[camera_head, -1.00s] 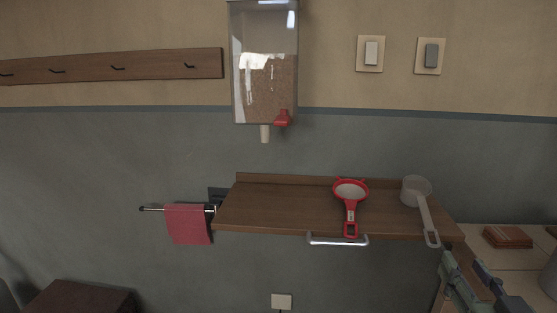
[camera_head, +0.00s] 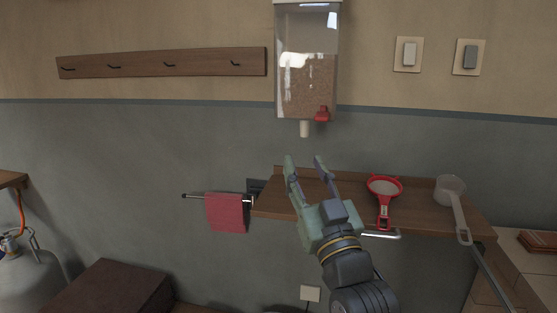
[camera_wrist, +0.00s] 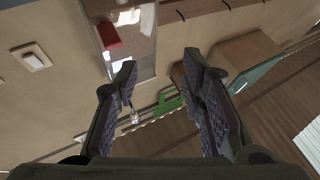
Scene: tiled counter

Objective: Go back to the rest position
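My gripper (camera_head: 306,166) is raised in front of the left part of the wooden shelf, below the dispenser, in the head view. Its two fingers point up and stand apart. In the wrist view my gripper (camera_wrist: 157,85) is open, with nothing between the fingertips. My arm comes up from the bottom of the head view and hides part of the shelf.
A grain dispenser (camera_head: 307,80) with a red tap hangs above. A red towel (camera_head: 225,212) hangs left. A gas cylinder (camera_head: 30,280) stands lower left.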

